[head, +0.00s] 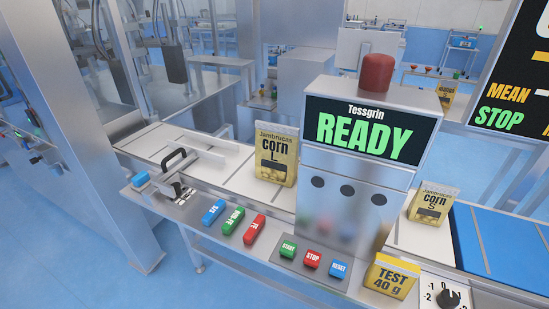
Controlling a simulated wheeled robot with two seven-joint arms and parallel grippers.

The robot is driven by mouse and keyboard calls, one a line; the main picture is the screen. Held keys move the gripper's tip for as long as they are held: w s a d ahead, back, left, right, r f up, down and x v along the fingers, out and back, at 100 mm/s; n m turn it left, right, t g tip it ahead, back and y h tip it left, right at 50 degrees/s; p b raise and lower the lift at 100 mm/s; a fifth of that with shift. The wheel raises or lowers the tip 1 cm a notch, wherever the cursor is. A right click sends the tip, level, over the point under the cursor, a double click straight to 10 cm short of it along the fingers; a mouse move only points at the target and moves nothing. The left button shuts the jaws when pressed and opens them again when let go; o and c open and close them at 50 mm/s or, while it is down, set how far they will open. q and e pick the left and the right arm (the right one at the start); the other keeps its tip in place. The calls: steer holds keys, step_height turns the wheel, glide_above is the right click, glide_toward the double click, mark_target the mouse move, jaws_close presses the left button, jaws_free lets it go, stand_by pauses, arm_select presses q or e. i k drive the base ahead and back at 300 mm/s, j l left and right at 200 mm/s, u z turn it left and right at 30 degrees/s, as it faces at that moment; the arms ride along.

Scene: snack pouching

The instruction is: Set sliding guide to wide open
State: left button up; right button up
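The sliding guide (200,160) appears to be the pale metal piece at the left end of the conveyor, with a black handle (173,158) at its front left. A second pale rail (218,147) lies behind it, with a gap between the two. A small dark-marked part (178,189) sits just in front of the guide on the machine's front ledge; its markings are too small to read. Neither of my grippers is in view.
A corn L pouch (276,154) stands right of the guide on the conveyor (245,182). Blue (213,212), green (233,220) and red (254,229) blocks lie on the front ledge. The machine display (365,130) reads READY. A corn S pouch (432,203) stands farther right.

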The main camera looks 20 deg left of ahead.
mark_target(175, 163)
steer(key=u, duration=1.55)
